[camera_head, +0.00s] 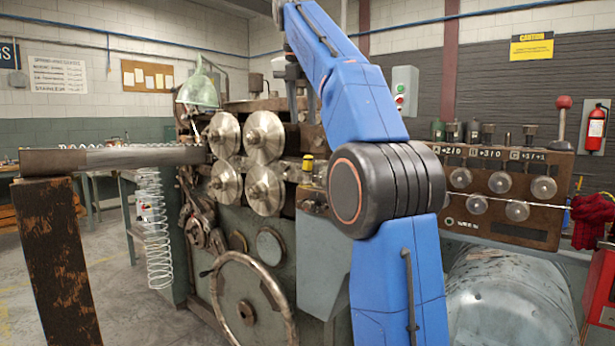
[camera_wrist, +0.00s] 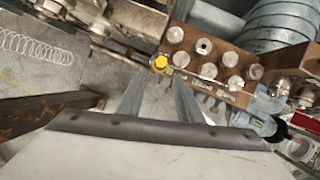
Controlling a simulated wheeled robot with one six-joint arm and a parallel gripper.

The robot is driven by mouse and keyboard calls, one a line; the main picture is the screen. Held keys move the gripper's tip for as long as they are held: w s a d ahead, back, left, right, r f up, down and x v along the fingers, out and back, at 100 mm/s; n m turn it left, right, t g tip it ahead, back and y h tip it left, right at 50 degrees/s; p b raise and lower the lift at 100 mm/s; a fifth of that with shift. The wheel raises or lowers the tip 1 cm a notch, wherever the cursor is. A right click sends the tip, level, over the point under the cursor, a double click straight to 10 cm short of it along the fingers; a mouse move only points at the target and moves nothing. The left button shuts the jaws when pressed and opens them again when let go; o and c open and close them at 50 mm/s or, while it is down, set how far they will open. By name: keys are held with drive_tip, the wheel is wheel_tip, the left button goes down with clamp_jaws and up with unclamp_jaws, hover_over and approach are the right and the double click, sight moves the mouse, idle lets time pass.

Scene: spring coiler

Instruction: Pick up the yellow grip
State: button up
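The yellow grip (camera_head: 307,163) is a small yellow cap on a dark base. In the head view it stands at the front of the coiler, just right of the big rollers and left of my arm's dark joint. In the wrist view the yellow grip (camera_wrist: 160,62) looks like a small six-sided knob. My gripper (camera_wrist: 159,80) shows two grey fingers spread apart, with nothing held between them. The grip lies beyond the fingertips, roughly centred between them; I cannot tell the distance. I cannot make out my gripper in the head view.
Large steel rollers (camera_head: 264,137) and a handwheel (camera_head: 248,306) are left of my arm. A brown block with several round knobs (camera_wrist: 203,46) lies close to the right of the grip. A coiled spring (camera_head: 155,230) hangs at the left, near a rusty post (camera_head: 60,260).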

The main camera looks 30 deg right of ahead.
approach(308, 165)
drive_tip(key=w+f, duration=0.1)
drive_tip(key=w+d+f, duration=0.1)
drive_tip(key=f, duration=0.1)
drive_tip(key=w+d+f, duration=0.1)
drive_tip(key=shift+w+d+f, duration=0.1)
drive_tip(key=shift+d+f, duration=0.05)
drive_tip(key=shift+s+x, duration=0.15)
drive_tip(key=shift+x, duration=1.25)
drive_tip(key=shift+s+x, duration=0.1)
drive_tip(key=shift+x, duration=1.25)
drive_tip(key=shift+f, duration=0.1)
clamp_jaws()
